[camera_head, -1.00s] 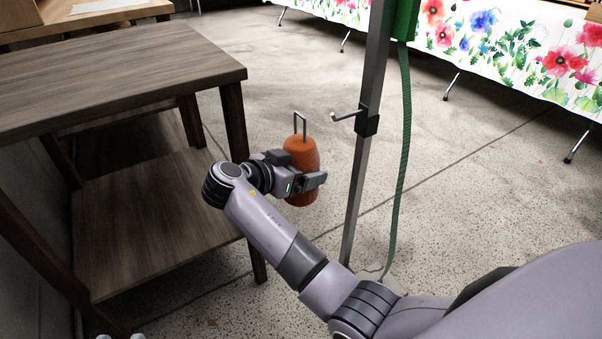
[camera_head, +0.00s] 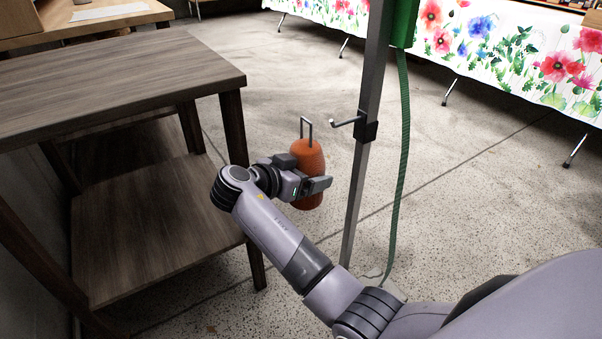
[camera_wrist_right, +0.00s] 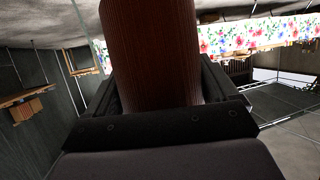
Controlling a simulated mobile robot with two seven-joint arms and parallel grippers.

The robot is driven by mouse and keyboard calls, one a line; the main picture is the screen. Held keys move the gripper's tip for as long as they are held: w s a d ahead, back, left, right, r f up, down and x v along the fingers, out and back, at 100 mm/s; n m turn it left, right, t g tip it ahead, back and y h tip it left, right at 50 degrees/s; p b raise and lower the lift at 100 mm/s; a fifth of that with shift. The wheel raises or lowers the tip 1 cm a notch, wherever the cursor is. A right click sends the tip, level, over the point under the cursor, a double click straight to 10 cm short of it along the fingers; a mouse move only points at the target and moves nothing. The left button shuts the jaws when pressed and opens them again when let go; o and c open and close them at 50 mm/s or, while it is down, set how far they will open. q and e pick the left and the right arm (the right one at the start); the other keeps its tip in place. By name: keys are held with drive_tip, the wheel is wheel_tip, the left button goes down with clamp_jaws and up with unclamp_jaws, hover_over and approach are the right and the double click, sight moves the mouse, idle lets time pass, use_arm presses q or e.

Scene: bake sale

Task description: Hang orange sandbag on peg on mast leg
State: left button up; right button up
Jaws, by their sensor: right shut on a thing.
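The orange sandbag (camera_head: 308,158) is upright in my right gripper (camera_head: 318,186), which is shut around its body. A grey wire loop handle (camera_head: 306,128) stands up from its top. The peg (camera_head: 345,122) sticks out to the left from a black clamp on the grey mast leg (camera_head: 355,190). The handle's top is about level with the peg in the head view and just left of its tip; whether they touch in depth I cannot tell. In the right wrist view the sandbag (camera_wrist_right: 150,45) fills the space between the fingers. My left gripper is not in view.
A dark wooden table (camera_head: 110,75) with a lower shelf (camera_head: 150,225) stands close on the left of my right arm. A green strap (camera_head: 402,150) hangs right of the mast leg. A flower-covered table (camera_head: 500,45) is behind. The floor between is clear.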

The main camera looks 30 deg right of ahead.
drive_tip(key=shift+w+d, duration=0.15)
drive_tip(key=shift+d, duration=1)
drive_tip(key=d, duration=0.4)
drive_tip(key=d+f, duration=0.1)
drive_tip(key=d, duration=0.1)
drive_tip(key=shift+w, duration=0.2)
idle(0.3)
drive_tip(key=shift+a, duration=0.1)
idle(0.5)
drive_tip(key=shift+s+a+f+b, duration=0.1)
drive_tip(key=shift+f+b, duration=0.6)
idle(0.5)
drive_tip(key=shift+s+a+f+b, duration=0.15)
drive_tip(key=shift+f+b, duration=0.25)
drive_tip(key=shift+b, duration=0.3)
idle(0.6)
drive_tip(key=shift+w+r+p, duration=0.2)
drive_tip(key=shift+r+p, duration=0.5)
drive_tip(key=shift+p, duration=0.25)
